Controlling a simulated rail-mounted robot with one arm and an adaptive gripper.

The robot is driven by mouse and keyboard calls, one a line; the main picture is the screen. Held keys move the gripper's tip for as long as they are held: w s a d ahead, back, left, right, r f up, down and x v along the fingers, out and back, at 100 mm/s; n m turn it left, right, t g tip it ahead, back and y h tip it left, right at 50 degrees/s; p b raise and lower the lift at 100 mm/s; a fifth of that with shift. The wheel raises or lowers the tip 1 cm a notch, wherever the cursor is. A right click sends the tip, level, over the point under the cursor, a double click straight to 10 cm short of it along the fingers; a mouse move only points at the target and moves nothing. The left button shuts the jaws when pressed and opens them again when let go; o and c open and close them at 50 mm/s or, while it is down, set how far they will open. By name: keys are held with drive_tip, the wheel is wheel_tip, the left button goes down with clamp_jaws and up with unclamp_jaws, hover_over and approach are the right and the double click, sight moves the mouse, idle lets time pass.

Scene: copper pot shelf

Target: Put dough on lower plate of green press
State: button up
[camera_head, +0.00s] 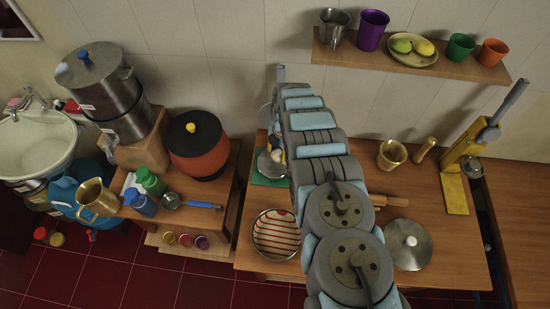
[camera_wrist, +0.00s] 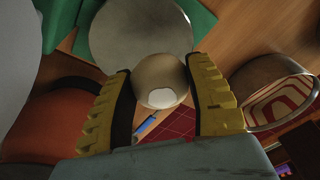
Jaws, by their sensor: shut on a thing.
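The dough (camera_wrist: 158,80) is a smooth beige ball with a pale patch, between the yellow fingers of my gripper (camera_wrist: 163,66) in the wrist view. The gripper is shut on it. The green press (camera_wrist: 185,22) lies beyond, with a round grey plate (camera_wrist: 135,30) just past the dough. I cannot tell the gap between dough and plate. In the head view the green press (camera_head: 267,181) and its grey plate (camera_head: 268,165) stand at the table's back left, partly hidden by my arm. The dough is small and hard to make out there.
A striped dish (camera_head: 274,235) sits at the table's front left. An orange and black pot (camera_head: 198,150) stands on the side table to the left. A rolling pin (camera_head: 397,201), a metal lid (camera_head: 408,245), a brass mortar (camera_head: 391,154) and a yellow press (camera_head: 456,190) are to the right.

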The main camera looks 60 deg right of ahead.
sight(276, 150)
drive_tip(key=shift+w+d+f+b, duration=0.3)
drive_tip(key=shift+w+f+b, duration=0.45)
drive_tip(key=shift+f+b, duration=0.25)
drive_tip(key=shift+w+d+f+b, duration=0.1)
drive_tip(key=shift+w+f+b, duration=0.2)
drive_tip(key=shift+b, duration=0.3)
wheel_tip(276, 150, down, 3)
drive_tip(key=b, duration=0.2)
drive_tip(key=shift+s+b, duration=0.15)
drive_tip(key=shift+b, duration=0.2)
drive_tip(key=shift+r, duration=0.1)
